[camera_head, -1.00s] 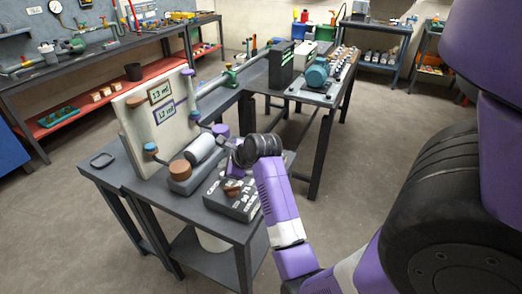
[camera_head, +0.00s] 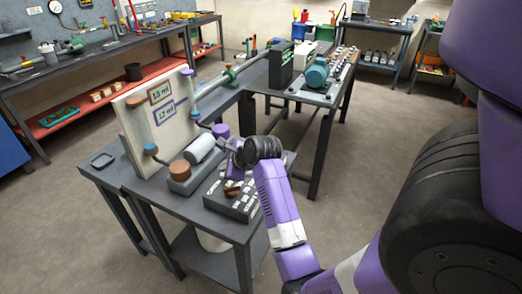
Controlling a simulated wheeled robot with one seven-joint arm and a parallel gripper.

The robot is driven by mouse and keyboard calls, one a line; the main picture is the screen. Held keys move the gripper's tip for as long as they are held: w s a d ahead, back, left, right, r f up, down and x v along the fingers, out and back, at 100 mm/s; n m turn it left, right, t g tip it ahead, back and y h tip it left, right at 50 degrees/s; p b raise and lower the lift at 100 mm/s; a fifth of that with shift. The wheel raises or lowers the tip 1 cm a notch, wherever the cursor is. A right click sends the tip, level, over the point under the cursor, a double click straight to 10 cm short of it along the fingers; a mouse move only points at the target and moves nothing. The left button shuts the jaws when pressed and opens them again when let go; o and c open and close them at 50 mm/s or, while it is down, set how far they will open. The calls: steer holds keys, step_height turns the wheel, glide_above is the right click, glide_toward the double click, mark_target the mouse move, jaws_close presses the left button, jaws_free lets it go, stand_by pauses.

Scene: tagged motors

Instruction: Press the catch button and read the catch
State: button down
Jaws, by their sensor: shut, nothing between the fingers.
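A dark box (camera_head: 242,207) with white lettering stands at the front right of the small table. Its lettering is partly covered and too small to read fully. A brown round part (camera_head: 233,188), perhaps a button, sits on its top. My gripper (camera_head: 235,172) points down just above it, fingers shut and mostly hidden by my wrist. I cannot tell whether the fingertips touch the brown part. Behind stands a pale upright board (camera_head: 142,122) with two framed labels; the lower (camera_head: 165,112) seems to read 12 ml, the upper (camera_head: 160,92) 13 ml.
A grey cylinder on a block with a brown knob (camera_head: 180,170) stands left of the box, close to my gripper. A small dark tray (camera_head: 102,159) lies at the table's left. The floor in front is clear.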

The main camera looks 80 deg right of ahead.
steer(key=shift+f, duration=0.45)
stand_by(0.6)
steer(key=shift+r, duration=0.15)
steer(key=shift+r+p, duration=0.65)
steer(key=shift+p, duration=0.35)
step_height(320, 180, up, 6)
steer(key=p, duration=0.7)
stand_by(0.6)
